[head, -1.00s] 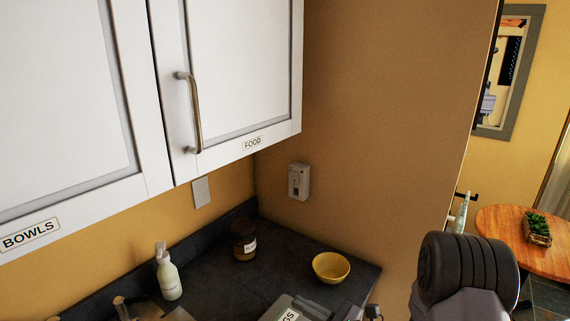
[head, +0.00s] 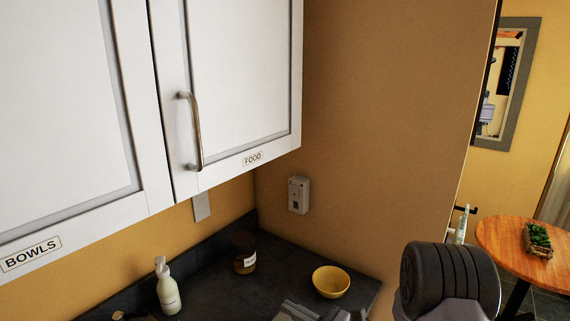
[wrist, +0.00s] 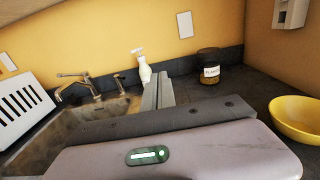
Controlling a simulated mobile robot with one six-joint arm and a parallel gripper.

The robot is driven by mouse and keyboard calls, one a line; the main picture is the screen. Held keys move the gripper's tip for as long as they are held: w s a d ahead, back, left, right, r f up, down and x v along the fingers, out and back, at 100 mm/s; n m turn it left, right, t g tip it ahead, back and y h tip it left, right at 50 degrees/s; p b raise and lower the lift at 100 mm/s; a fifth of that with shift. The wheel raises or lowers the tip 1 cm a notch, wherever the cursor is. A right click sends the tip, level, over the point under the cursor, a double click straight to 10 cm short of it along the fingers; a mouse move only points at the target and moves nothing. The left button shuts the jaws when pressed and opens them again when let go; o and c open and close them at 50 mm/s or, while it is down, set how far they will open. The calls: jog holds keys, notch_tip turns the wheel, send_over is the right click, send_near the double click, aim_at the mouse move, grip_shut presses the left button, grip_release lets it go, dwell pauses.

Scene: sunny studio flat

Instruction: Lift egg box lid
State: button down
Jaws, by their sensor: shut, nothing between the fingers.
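The egg box is mostly out of view. I cannot make the box out in the wrist view, where my gripper's body fills the foreground. My gripper (wrist: 158,77) shows its two grey fingers side by side, shut and empty, pointing towards the back of the counter. Whether it touches the box cannot be told.
A yellow bowl (head: 331,282) stands near the counter's right end. A dark labelled jar (head: 244,254) and a white pump bottle (head: 168,288) stand towards the back. A sink (wrist: 75,135) lies left. Wall cupboards (head: 230,75) overhang the counter.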

jog(key=x, duration=0.5)
jog(key=shift+r+p, duration=0.4)
jog(key=shift+f+b+x, duration=0.2)
jog(key=shift+f+x, duration=0.05)
jog(key=shift+x, duration=1)
jog(key=shift+f+b+x, duration=0.15)
jog(key=shift+f+x, duration=0.1)
jog(key=shift+x, duration=1)
jog(key=shift+w+a+f+b, duration=0.6)
jog(key=shift+w+a+f, duration=0.1)
jog(key=shift+a, duration=0.2)
jog(key=shift+w+a+f+b, duration=0.55)
jog(key=shift+w+a+f, duration=0.1)
jog(key=shift+a, duration=0.25)
jog(key=shift+s+d, duration=0.1)
